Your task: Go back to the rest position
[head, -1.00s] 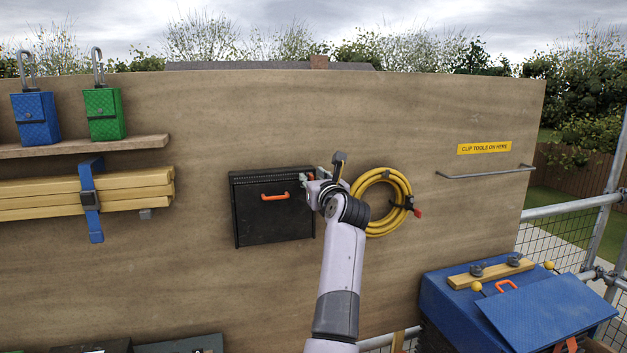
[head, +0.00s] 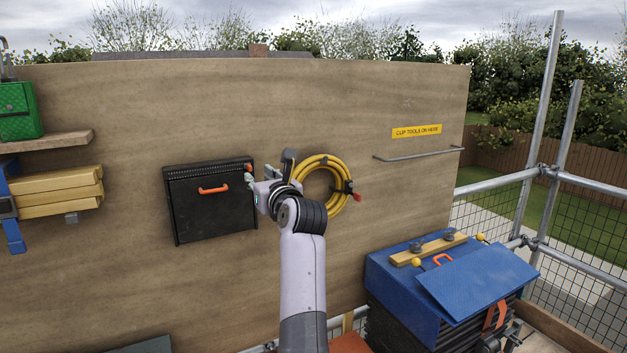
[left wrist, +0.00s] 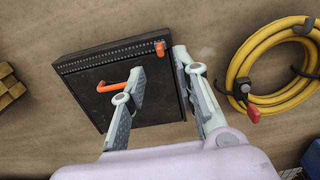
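My left gripper (head: 252,182) is in front of the board, at the right edge of a black flat case (head: 208,215) with an orange handle. In the left wrist view its two fingers (left wrist: 165,88) stand well apart with nothing between them that they grip. One finger overlaps the face of the case (left wrist: 90,72), the other its right edge; whether either touches is unclear. My left arm reaches up from the bottom middle of the head view.
A coiled yellow hose (head: 308,202) hangs just right of my left gripper. A rail (head: 420,154) sits under a yellow label. A blue-covered box (head: 400,292) stands lower right, near scaffold poles (head: 548,120). A green pouch (head: 18,112) sits on a shelf (head: 45,142) at left.

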